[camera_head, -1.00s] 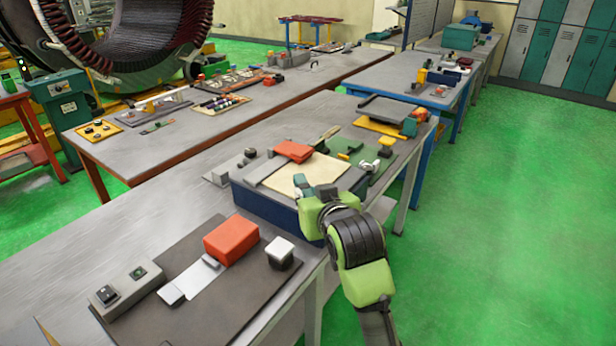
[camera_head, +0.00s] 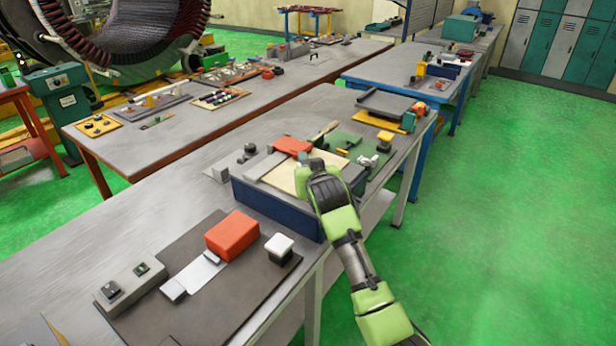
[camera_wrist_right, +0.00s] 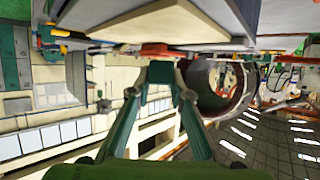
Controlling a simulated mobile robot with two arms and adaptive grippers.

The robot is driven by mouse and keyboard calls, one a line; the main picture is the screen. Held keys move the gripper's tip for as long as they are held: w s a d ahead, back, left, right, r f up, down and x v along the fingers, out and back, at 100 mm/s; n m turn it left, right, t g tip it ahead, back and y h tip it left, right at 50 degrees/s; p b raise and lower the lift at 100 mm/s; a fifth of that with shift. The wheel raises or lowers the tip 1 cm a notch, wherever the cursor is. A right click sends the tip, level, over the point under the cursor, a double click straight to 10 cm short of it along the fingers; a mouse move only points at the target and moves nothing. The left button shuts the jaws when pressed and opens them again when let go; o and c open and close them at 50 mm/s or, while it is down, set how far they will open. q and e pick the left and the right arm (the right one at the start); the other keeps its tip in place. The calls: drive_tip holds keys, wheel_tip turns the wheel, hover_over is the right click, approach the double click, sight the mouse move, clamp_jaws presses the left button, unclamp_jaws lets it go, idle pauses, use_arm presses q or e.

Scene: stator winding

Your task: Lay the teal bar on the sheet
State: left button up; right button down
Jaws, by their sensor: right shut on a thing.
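The cream sheet (camera_head: 283,179) lies flat in the blue-sided tray (camera_head: 270,208) on the near bench, partly hidden by my right arm. My right gripper (camera_head: 307,164) is over the tray's back right part, near the orange-red block. A small teal end of the bar (camera_head: 303,158) shows at its tip. In the right wrist view my right gripper (camera_wrist_right: 160,80) is shut on the teal bar (camera_wrist_right: 160,71), and the pale sheet (camera_wrist_right: 145,18) fills the top. I cannot tell whether the bar touches the sheet. My left gripper is out of view.
An orange-red block (camera_head: 292,145) sits at the tray's back edge. A dark mat (camera_head: 215,290) in front carries another red block (camera_head: 232,235) and a white-topped knob (camera_head: 279,246). A green mat (camera_head: 345,146) with small parts lies to the right. Bare bench is at left.

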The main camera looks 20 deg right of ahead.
drive_tip(key=shift+w+d+f, duration=0.15)
drive_tip(key=shift+w+f, duration=0.25)
drive_tip(key=shift+f, duration=0.05)
drive_tip(key=shift+w+f+p, duration=0.1)
drive_tip(key=shift+f+p, duration=0.55)
drive_tip(key=shift+f, duration=1)
drive_tip(key=shift+f, duration=0.1)
drive_tip(key=c, duration=1.8)
unclamp_jaws()
drive_tip(key=shift+c, duration=0.2)
drive_tip(key=b+v, duration=0.1)
drive_tip(key=v, duration=1.1)
